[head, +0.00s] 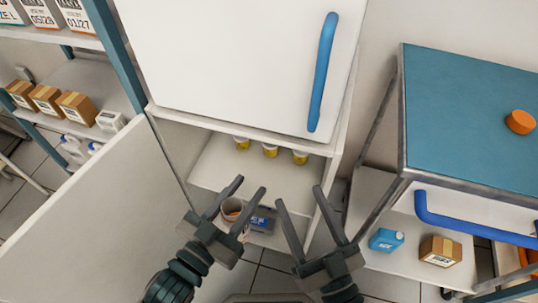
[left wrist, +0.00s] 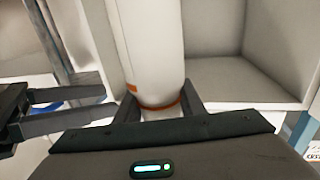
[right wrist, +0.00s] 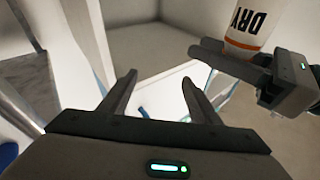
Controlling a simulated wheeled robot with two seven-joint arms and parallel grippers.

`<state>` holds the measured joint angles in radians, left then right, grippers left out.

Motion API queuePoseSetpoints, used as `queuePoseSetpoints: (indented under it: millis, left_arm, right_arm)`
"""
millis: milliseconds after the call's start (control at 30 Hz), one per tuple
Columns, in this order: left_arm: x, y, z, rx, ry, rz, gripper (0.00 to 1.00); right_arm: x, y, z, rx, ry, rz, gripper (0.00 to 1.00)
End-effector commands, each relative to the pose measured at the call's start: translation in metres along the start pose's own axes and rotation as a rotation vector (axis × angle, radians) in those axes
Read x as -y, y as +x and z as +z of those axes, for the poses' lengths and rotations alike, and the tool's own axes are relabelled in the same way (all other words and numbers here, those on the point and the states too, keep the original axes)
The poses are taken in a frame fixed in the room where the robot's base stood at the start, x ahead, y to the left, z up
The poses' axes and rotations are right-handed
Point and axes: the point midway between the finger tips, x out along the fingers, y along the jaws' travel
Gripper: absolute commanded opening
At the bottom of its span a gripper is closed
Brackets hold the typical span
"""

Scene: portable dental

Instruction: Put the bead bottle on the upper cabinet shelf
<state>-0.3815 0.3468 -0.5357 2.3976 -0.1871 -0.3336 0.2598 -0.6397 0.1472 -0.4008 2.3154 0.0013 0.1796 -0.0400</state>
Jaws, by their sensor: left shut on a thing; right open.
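My left gripper (head: 254,184) is shut on the bead bottle. In the left wrist view the bottle (left wrist: 152,50) is white with an orange band near its end, between the fingers (left wrist: 158,108). In the right wrist view its label reads "DRY" (right wrist: 252,18), above my left gripper's fingers. My right gripper (head: 298,193) is open and empty, to the right of the left one. The white cabinet's open bay has an upper shelf (head: 225,165) beyond both grippers. Several yellow-and-white jars (head: 270,150) stand at its back.
The cabinet's white door (head: 85,215) stands open at the left. A closed front with a blue handle (head: 321,72) is above the bay. A blue-topped cart (head: 460,110) is at the right. A blue-labelled item (head: 263,219) sits low in the cabinet. The shelf's front is clear.

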Motion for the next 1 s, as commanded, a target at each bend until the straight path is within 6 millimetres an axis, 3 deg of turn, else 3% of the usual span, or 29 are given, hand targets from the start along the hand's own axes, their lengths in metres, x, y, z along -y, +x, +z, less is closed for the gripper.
queuePoseSetpoints:
  millis: [33, 200, 633, 767, 1000]
  left_arm:
    - [-0.003, -0.001, 0.008, -0.002, 0.0, 0.006, 0.0]
    - [-0.006, -0.003, 0.011, -0.002, 0.0, 0.014, 0.0]
    - [-0.005, 0.001, 0.01, -0.003, 0.001, 0.013, 0.0]
    - [-0.002, 0.013, 0.01, -0.004, 0.001, 0.013, 0.0]
    - [0.008, 0.052, 0.009, -0.006, 0.003, 0.013, 0.0]
  right_arm:
    - [0.0, -0.002, -0.005, -0.023, 0.003, 0.0, 0.57]
    - [0.001, -0.003, -0.022, -0.059, 0.007, -0.001, 0.57]
    - [0.001, -0.003, -0.023, -0.065, 0.006, -0.001, 0.57]
    - [0.002, -0.003, -0.026, -0.081, 0.006, -0.002, 0.57]
    - [0.007, -0.008, -0.04, -0.162, 0.007, -0.009, 0.57]
